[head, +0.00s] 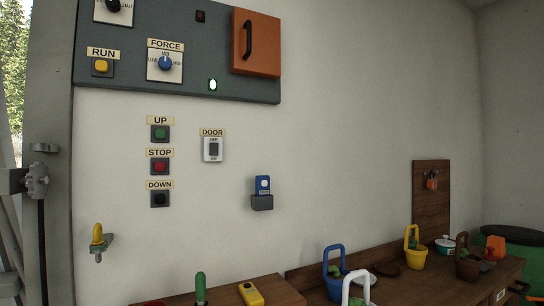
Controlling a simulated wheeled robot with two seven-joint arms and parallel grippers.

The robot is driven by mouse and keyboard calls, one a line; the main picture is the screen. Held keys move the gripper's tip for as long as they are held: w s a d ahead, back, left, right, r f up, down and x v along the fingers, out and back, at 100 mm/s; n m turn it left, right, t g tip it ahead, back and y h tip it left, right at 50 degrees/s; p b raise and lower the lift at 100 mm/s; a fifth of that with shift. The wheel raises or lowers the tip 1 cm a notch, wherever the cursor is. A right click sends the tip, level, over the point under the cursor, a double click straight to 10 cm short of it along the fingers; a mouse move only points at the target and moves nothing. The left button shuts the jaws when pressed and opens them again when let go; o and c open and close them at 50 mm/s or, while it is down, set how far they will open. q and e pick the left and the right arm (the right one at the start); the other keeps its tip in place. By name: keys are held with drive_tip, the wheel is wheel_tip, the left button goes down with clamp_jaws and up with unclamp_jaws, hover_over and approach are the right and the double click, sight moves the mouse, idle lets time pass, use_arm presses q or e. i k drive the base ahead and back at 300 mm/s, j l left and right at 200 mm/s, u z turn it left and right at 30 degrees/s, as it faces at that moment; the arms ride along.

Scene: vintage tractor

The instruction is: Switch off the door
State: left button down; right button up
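The door switch (213,149) is a small white plate with a dark rocker on the pale wall. A yellow label reading DOOR (212,132) is above it. The plate has small print above and below the rocker, apparently OFF at the top and ON at the bottom. I cannot tell which way the rocker is set. Neither of my grippers is in view.
UP (160,133), STOP (160,166) and DOWN (160,199) buttons are left of the switch. A grey panel (130,60) is above. A blue-and-white remote (262,186) sits in a wall holder to the right. Small baskets, including a yellow one (415,260), stand below.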

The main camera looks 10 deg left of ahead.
sight(213, 147)
drive_tip(key=i+l+z, duration=0.1)
drive_tip(key=i+l, duration=0.5)
drive_tip(key=i, duration=0.15)
